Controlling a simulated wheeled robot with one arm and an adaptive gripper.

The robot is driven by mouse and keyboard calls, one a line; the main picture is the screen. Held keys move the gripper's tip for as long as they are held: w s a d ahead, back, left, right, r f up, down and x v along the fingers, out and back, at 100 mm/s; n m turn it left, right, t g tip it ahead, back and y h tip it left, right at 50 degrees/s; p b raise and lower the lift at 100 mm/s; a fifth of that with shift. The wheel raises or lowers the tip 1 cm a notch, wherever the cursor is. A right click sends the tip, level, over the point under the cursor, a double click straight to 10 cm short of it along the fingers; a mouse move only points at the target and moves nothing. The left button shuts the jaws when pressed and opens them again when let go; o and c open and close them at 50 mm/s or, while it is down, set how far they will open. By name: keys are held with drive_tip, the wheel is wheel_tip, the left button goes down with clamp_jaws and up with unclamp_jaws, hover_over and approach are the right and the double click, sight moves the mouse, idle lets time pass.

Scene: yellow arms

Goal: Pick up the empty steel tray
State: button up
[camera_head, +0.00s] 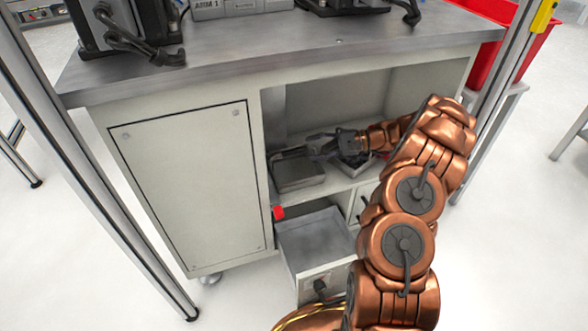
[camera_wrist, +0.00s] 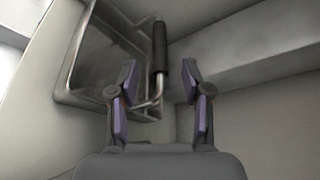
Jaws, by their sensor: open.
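A shallow grey steel tray (camera_head: 298,174) sits on the shelf inside the cabinet in the head view. It fills the upper left of the wrist view (camera_wrist: 68,92), and its visible inside looks empty. Its dark cylindrical handle (camera_wrist: 158,48) is on wire brackets along the side nearest my gripper. My gripper (camera_head: 310,147) is inside the cabinet opening, over the tray's back edge. In the wrist view my gripper (camera_wrist: 158,72) is open, with the handle in line between its fingers, nearer the left one. I cannot tell whether they touch.
A second tray (camera_head: 358,168) is on the shelf to the right, partly hidden by my arm. An open drawer (camera_head: 315,235) sticks out below. The closed cabinet door (camera_head: 190,185) is left, and the worktop (camera_head: 300,45) overhangs the opening. Shelf walls are close around my gripper.

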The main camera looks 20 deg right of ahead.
sight(306, 149)
drive_tip(key=shift+b+x, duration=0.9)
drive_tip(key=shift+x, duration=1.7)
drive_tip(key=shift+w+a+f, duration=0.1)
drive_tip(key=shift+w+a, duration=0.05)
drive_tip(key=shift+a, duration=0.2)
drive_tip(key=shift+c, duration=0.3)
clamp_jaws()
